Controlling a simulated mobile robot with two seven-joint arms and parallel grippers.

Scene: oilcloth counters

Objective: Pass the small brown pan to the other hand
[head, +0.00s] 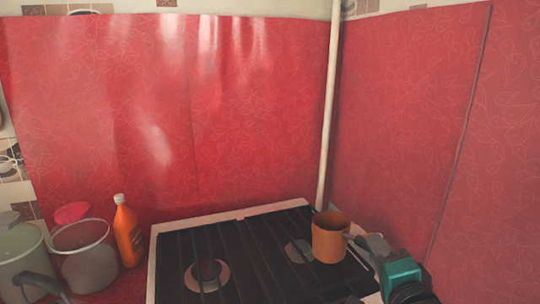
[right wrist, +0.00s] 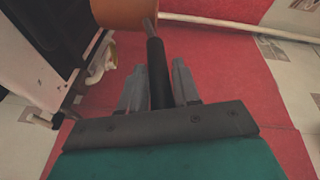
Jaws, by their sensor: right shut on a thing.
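The small brown pan (head: 329,243) is held above the right side of the stove in the head view, roughly upright with its open top up. My right gripper (head: 362,241) is at the pan's right, shut on its handle. In the right wrist view the black handle (right wrist: 157,72) lies between the two grey fingers of the right gripper (right wrist: 158,88). The pan's brown body (right wrist: 120,10) shows at the top edge there, partly cut off.
The stove (head: 160,276) has a dark grate and a pale rim. An orange bottle (head: 129,238) and a grey pot (head: 85,262) stand to its left. A dark grey curved piece (head: 38,279) at lower left is unclear. A pale vertical pipe (head: 328,110) stands behind the pan.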

